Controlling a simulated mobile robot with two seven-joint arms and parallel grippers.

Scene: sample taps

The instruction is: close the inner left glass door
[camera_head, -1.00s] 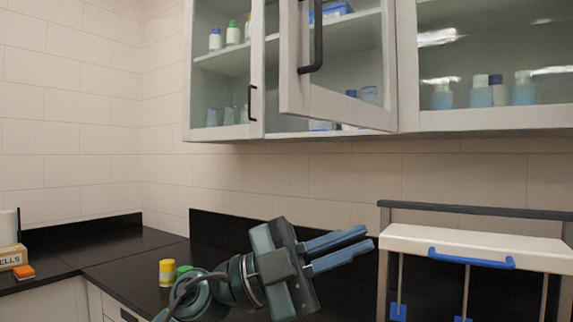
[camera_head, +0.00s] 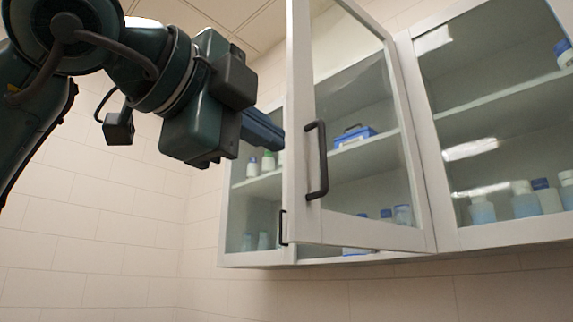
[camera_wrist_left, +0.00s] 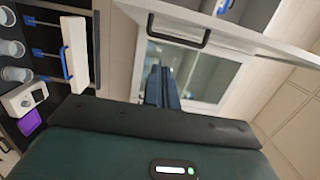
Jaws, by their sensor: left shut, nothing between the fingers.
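The inner left glass door (camera_head: 303,215) stands ajar from the wall cabinet, with its white frame and dark vertical handle (camera_head: 317,160) toward me. Its hinge side is on the right. My left gripper (camera_head: 264,131) is raised at the left of this door, near its free edge. Its blue fingers are shut and empty, and their tips end close to the door frame in the head view; I cannot tell whether they touch. The fingers also show in the left wrist view (camera_wrist_left: 161,88), in front of a framed glass panel, with a dark handle (camera_wrist_left: 178,36) above. My right gripper is not in view.
The outer left door with its small handle (camera_head: 282,228) looks shut. The right glass door (camera_head: 500,120) is shut, with bottles (camera_head: 525,205) behind it. A blue case (camera_head: 354,136) sits on a shelf.

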